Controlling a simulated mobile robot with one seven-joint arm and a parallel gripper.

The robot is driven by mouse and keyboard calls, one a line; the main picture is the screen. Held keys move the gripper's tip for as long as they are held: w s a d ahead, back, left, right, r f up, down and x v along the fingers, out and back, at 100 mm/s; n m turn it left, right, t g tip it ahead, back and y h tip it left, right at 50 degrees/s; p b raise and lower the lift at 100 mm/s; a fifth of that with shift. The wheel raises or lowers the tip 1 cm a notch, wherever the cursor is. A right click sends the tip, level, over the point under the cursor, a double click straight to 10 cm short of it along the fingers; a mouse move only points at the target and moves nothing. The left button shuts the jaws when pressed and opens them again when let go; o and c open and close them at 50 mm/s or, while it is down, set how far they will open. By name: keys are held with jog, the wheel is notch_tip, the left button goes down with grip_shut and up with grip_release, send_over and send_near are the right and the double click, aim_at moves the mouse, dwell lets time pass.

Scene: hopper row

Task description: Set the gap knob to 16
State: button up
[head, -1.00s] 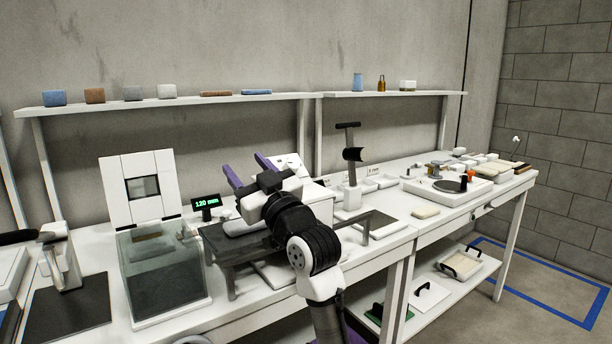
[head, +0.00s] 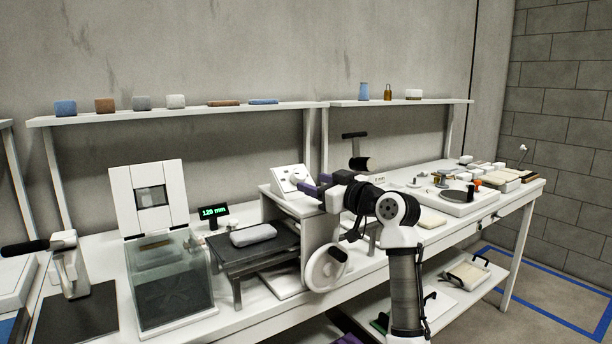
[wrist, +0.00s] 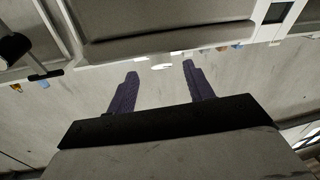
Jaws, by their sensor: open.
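A small white box with a sloped panel (head: 292,181) stands on the machine at the middle of the bench in the head view. A small round knob (head: 296,178) shows on this panel; its setting is too small to read. My gripper (head: 307,188) is just right of and in front of the panel, its purple fingers pointing left. They look apart from the knob, though depth is hard to judge. In the wrist view the two purple fingers (wrist: 160,76) are spread with nothing between them. The knob cannot be made out there.
A white handwheel (head: 325,268) sits on the machine's front below my gripper. A grey block (head: 253,235) lies on a dark stand (head: 232,256) to the left. A green-lit display (head: 214,212) seems to read 120 mm. A glass-sided bin (head: 168,290) stands further left.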

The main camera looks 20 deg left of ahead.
aim_at(304, 179)
jog(key=shift+p+x, duration=0.35)
jog(key=shift+x, duration=1.75)
jog(key=shift+c, duration=0.4)
jog(key=c, duration=0.9)
